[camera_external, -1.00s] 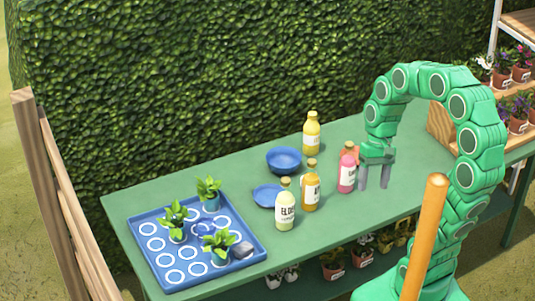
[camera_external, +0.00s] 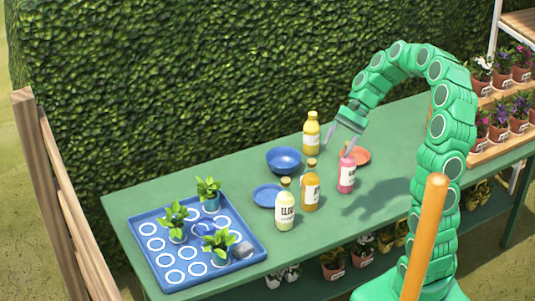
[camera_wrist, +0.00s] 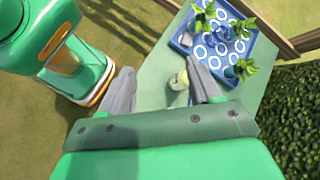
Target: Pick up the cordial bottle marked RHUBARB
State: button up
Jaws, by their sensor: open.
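Four bottles with white labels stand upright on the green table: a pink one (camera_external: 346,174), an orange one (camera_external: 310,190), a pale green one (camera_external: 285,208) and a yellow one (camera_external: 311,136). The pale green label starts with "ELD"; I cannot read RHUBARB on any label. My gripper (camera_external: 341,150) is open and empty, tilted, in the air around the height of the pink bottle's top; one finger overlaps its cap in the picture. Contact cannot be told. In the wrist view my gripper (camera_wrist: 160,70) points down the table, with the pale green bottle (camera_wrist: 179,80) beyond the fingers.
A blue bowl (camera_external: 284,157) and a blue plate (camera_external: 267,194) lie left of the bottles. An orange dish (camera_external: 358,156) is behind the pink bottle. A blue tray (camera_external: 150,222) with potted seedlings is at the left end.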

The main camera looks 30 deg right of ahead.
jog(key=w+d+f+m+t+y, duration=0.25)
jog(key=w+d+f+m, duration=0.4)
jog(key=d, duration=0.35)
jog(key=w+d+f+m+t+y, duration=0.25)
jog(key=w+d+f+m, duration=0.25)
jog(key=w+d+f, duration=0.45)
send_over(347, 167)
jog(key=w, duration=0.3)
jog(key=shift+s+f, duration=0.25)
jog(key=shift+f, duration=0.85)
jog(key=shift+h, duration=0.3)
jog(key=shift+c, duration=0.4)
grip_shut()
